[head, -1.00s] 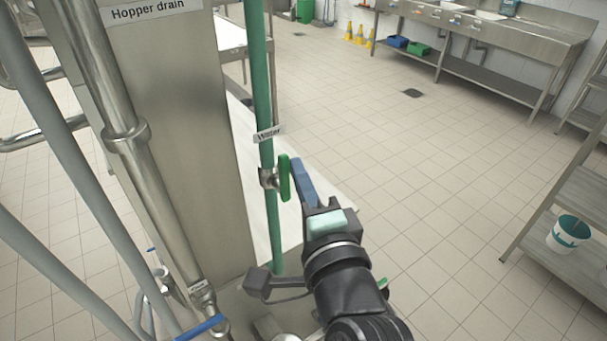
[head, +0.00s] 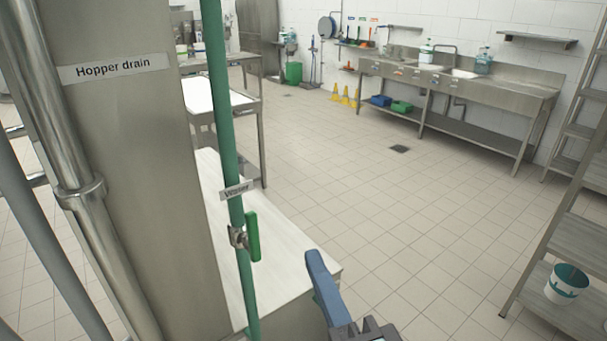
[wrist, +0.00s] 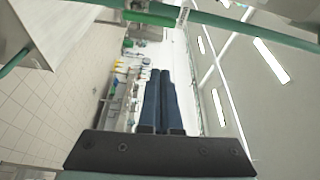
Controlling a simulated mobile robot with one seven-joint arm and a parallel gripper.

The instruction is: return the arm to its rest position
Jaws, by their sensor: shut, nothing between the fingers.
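My gripper (head: 318,268) shows at the bottom of the head view, with blue fingers pointing up and the rest of the arm out of frame. In the wrist view its two blue fingers (wrist: 161,100) lie side by side, shut with nothing between them. A green valve handle (head: 253,236) on the green water pipe (head: 222,110) stands to the left of my gripper, with a clear gap between them in the head view. The pipe also crosses the top of the wrist view (wrist: 235,25).
A steel column labelled "Hopper drain" (head: 130,170) stands at the left. A pale-topped bench (head: 285,260) is behind the pipe. A steel rack (head: 575,235) with a white bucket (head: 566,284) is at the right. The tiled floor (head: 400,220) between is clear.

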